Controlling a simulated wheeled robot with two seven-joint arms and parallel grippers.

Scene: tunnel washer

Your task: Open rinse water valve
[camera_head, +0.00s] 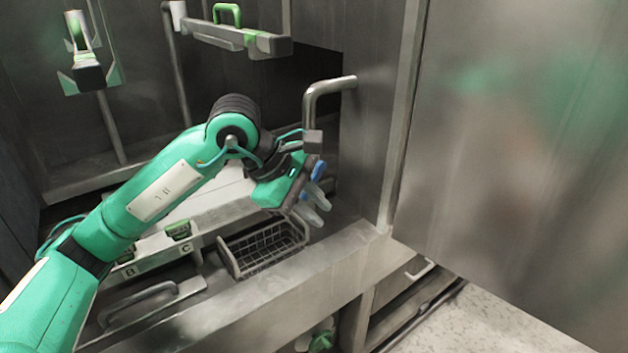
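My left gripper (312,204) hangs at the end of the green arm, over the front ledge and to the right of a wire basket. Its two fingers are close together, and their gap is too small to judge; I see nothing between them. A green knob (321,341) shows low at the bottom edge, below the ledge and partly cut off. It may be the rinse water valve, but no label on it is readable. The gripper is well above the knob and apart from it. My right gripper is not in view.
The wire basket (262,247) sits inside the ledge (290,290). A bent metal pipe handle (318,92) stands just behind the gripper. Green-handled fittings (228,14) are at the back. A large steel panel (520,150) blocks the right; speckled floor (480,325) lies below it.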

